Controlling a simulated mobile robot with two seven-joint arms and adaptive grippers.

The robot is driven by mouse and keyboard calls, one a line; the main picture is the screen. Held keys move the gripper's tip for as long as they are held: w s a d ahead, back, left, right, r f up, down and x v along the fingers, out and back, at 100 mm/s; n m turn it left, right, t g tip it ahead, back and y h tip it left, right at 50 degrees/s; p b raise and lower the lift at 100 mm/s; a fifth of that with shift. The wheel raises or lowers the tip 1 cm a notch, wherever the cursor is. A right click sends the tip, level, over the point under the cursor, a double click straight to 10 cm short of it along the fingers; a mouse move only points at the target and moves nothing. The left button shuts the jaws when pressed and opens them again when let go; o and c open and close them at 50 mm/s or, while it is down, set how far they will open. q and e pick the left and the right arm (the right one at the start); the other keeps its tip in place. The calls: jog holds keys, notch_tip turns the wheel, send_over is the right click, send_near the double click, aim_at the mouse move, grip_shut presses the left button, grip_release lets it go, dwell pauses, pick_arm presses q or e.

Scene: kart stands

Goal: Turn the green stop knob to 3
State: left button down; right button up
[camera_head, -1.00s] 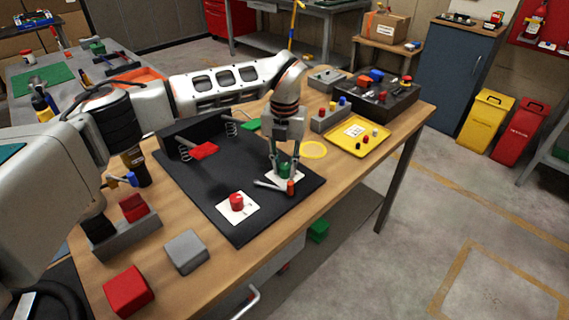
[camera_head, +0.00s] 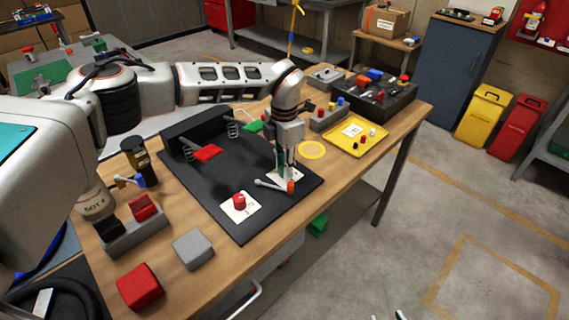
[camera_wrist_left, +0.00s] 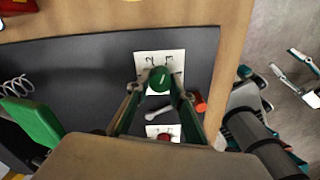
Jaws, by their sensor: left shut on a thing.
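The green knob (camera_wrist_left: 160,78) stands on a white card (camera_wrist_left: 174,60) on the black panel. The digits 2 and 3 show on the card beyond the knob in the left wrist view; I cannot make out a pointer mark. My left gripper (camera_head: 284,168) points down from above, shut on the knob, with one finger on each side of it. In the head view the fingers mostly hide the knob. My right gripper (camera_wrist_left: 295,72) shows at the right of the left wrist view, away from the panel, its fingers apart and empty.
A grey lever with an orange end (camera_head: 290,187) lies close beside the left gripper. A red knob on a card (camera_head: 240,202) is nearer the front. A red pedal (camera_head: 207,153) and springs are behind left. A yellow tray (camera_head: 357,135) stands right.

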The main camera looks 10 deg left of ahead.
pick_arm(q)
jog(key=shift+m, duration=0.6)
jog(key=c, duration=1.8)
grip_release()
jog(key=shift+o, duration=0.2)
notch_tip(320, 180, up, 12)
jog(key=shift+s, duration=0.1)
